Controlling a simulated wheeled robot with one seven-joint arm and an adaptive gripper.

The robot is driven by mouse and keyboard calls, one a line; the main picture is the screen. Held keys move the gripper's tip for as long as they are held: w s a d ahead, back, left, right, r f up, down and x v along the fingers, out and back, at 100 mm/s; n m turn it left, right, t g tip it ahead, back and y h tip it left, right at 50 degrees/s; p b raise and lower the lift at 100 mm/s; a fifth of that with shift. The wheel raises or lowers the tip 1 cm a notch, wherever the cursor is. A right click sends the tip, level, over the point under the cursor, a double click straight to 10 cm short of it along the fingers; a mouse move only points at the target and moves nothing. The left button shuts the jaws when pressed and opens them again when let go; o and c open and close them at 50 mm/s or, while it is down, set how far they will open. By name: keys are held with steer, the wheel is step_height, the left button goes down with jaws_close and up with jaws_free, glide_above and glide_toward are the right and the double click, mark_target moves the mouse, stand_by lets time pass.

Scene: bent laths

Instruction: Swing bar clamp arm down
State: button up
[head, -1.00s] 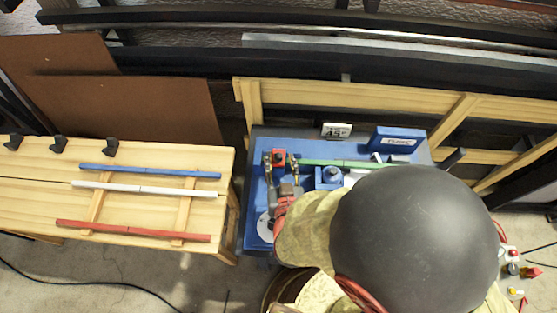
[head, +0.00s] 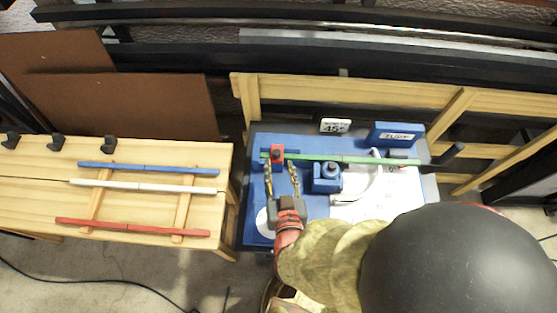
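The blue bending bench (head: 318,207) is at the centre right. A green lath (head: 350,159) lies along its far side. A red clamp block with a dark knob (head: 277,154) sits at the lath's left end. I cannot tell how far its arm is swung. My gripper (head: 280,166) reaches in from the near side. Its two fingers are apart, with their tips just in front of the red block, one towards each side. Nothing shows between the fingers. Contact with the clamp cannot be made out.
A blue block with a round post (head: 327,178) stands right of my gripper. A 45° sign (head: 335,126) stands behind. The wooden table (head: 140,205) at left holds blue, white and red laths. A dark dome covers the lower right.

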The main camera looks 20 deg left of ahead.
steer(key=shift+v, duration=1.15)
